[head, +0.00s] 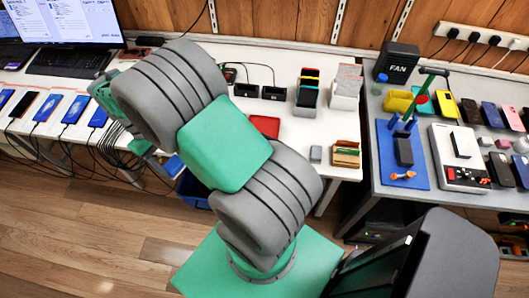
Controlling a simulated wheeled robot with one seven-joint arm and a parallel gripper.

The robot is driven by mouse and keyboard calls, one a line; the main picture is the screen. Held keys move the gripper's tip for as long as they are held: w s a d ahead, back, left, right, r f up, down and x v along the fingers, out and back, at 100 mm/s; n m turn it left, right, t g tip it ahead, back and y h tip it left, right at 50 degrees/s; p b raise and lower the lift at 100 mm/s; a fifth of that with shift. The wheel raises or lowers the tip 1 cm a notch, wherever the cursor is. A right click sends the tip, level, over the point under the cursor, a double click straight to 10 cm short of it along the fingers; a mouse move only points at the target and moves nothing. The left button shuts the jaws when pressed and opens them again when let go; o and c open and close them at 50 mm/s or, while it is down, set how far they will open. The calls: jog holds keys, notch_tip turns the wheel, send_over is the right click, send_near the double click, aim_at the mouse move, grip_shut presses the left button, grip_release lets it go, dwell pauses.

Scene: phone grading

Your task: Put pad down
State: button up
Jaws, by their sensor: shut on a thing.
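My gripper (153,153) is over the front of the long white table at the left, with my green wrist above it. My forearm covers most of it and hides its fingertips. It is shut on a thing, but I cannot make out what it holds. A small blue surface (173,166) shows just right of my gripper; I cannot tell whether it is held or lies on the table. No pad can be told for certain in the head view.
Several phones on white stands (75,109) with cables line the left table. A red tray (265,126) and small bins (307,95) stand further right. The grey table at right holds a blue mat (385,165), a console (460,160) and several phones. My arm blocks the middle.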

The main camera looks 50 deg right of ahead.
jog(key=s+d+f+n+h+b, duration=0.1)
jog(key=s+d+n+b, duration=0.15)
jog(key=s+d, duration=0.4)
jog(key=s+d+n+b, duration=0.1)
jog(key=s+d+b, duration=0.2)
jog(key=d, duration=0.6)
jog(key=s+d+f+n+h+b, duration=0.15)
jog(key=s+d, duration=0.25)
jog(key=d, duration=0.4)
jog(key=shift+y, duration=0.45)
jog(key=s+d+f, duration=0.2)
jog(key=d, duration=0.1)
jog(key=s+d+f, duration=0.2)
jog(key=d+f, duration=0.1)
jog(key=s+d+f, duration=0.2)
jog(key=s+d, duration=0.1)
jog(key=shift+f, duration=0.2)
jog(key=shift+s+d+f, duration=0.25)
jog(key=shift+d+f, duration=0.2)
jog(key=shift+f, duration=0.15)
jog(key=shift+s+d+f, duration=0.1)
jog(key=shift+f, duration=1.65)
jog(key=shift+f, duration=0.1)
jog(key=o, duration=1.2)
